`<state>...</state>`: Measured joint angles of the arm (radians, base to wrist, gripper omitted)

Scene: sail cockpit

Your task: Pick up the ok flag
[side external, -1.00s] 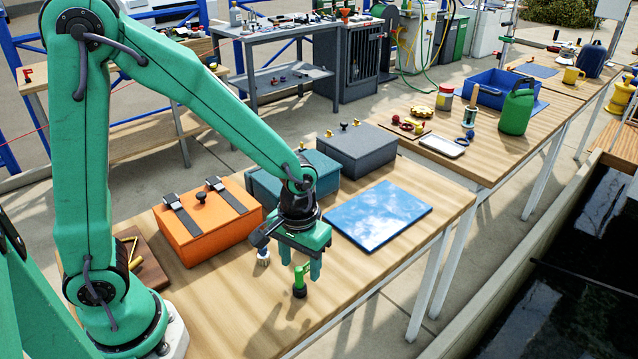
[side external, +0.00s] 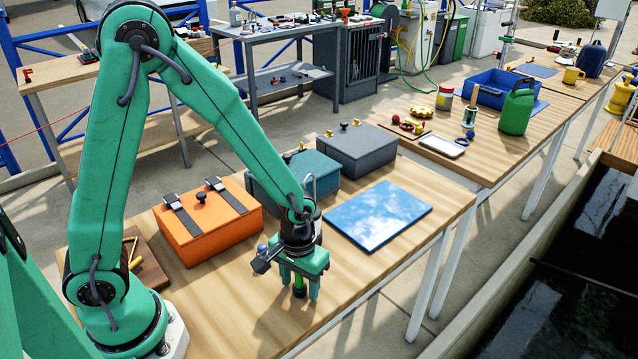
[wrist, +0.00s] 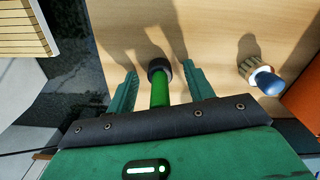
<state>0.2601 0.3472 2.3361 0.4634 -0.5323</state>
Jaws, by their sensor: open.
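The ok flag appears to be the upright green piece with a dark round end (side external: 299,291) on the wooden table. In the wrist view its green shaft (wrist: 159,92) lies between my two fingers. My gripper (side external: 300,292) points down over it, with one finger on each side. In the wrist view my gripper (wrist: 158,72) is open, with gaps between both fingers and the shaft. The upper part of the green piece is hidden by my gripper.
A small blue-topped piece with a pale ribbed lower part (wrist: 264,80) stands close by. An orange case (side external: 205,232) lies left of my gripper, with teal (side external: 315,170) and grey (side external: 357,150) cases behind. A blue panel (side external: 378,215) lies right. The table front is clear.

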